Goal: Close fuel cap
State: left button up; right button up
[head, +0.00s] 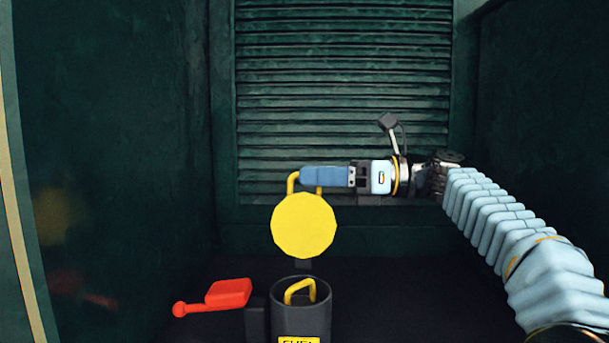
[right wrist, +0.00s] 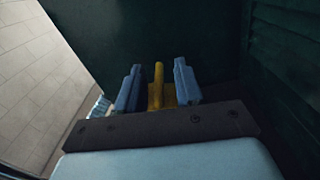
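The fuel cap (head: 303,225) is a round yellow disc standing upright, swung open above the dark cylindrical fuel filler (head: 302,318). A yellow label shows at the filler's bottom front, cut by the picture edge. A yellow handle rises from the cap's top edge; it also shows in the right wrist view (right wrist: 158,88). My right gripper (head: 306,176) is at this handle, coming in from the right. Its two blue fingers stand on either side of the handle, with a visible gap on both sides, so it is open around it. My left gripper is not in view.
A smaller yellow handle (head: 300,291) shows inside the filler's mouth. A red lever (head: 228,293) sticks out left of the filler. A dark green slatted wall (head: 345,75) stands behind, with plain dark walls left and right.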

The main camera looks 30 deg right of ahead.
jog(key=shift+x, duration=1.15)
grip_shut()
